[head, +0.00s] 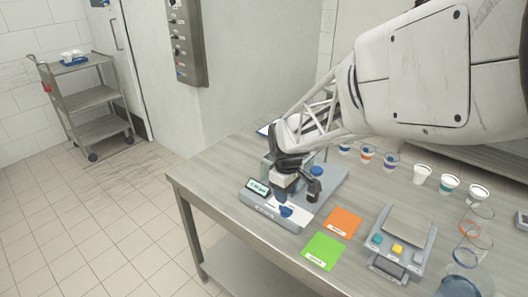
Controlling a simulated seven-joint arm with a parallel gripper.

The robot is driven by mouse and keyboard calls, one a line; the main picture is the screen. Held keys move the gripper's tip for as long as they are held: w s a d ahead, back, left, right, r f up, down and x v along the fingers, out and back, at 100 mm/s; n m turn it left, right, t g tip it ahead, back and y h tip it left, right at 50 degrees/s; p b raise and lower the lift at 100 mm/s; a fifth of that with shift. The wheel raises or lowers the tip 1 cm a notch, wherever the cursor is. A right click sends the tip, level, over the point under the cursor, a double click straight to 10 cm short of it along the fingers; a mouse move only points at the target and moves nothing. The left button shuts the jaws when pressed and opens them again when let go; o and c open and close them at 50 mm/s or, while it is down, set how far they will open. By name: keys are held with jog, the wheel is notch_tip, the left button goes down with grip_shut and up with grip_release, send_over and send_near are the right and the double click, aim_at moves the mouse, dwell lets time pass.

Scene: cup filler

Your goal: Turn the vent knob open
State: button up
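The filler device (326,202) is a grey base with a small lit display (258,187) on its left part. A blue knob-like part (286,211) is on its front, and another blue part (316,171) is at its right. I cannot tell which of them is the vent knob. My gripper (287,183) is dark and points down over the middle of the device, just behind the front blue part. My gripper and arm hide much of the device's middle. Whether the fingers touch anything, or are open or shut, is too small to tell.
An orange card (341,223) and a green card (324,251) lie in front of the device. A device with coloured buttons (399,249) stands to the right. Several small cups (421,174) line the back, and clear glass vessels (467,285) stand at the right. A cart (93,98) is far left.

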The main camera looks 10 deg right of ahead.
aim_at(285, 207)
jog(key=shift+f, duration=2.75)
grip_shut()
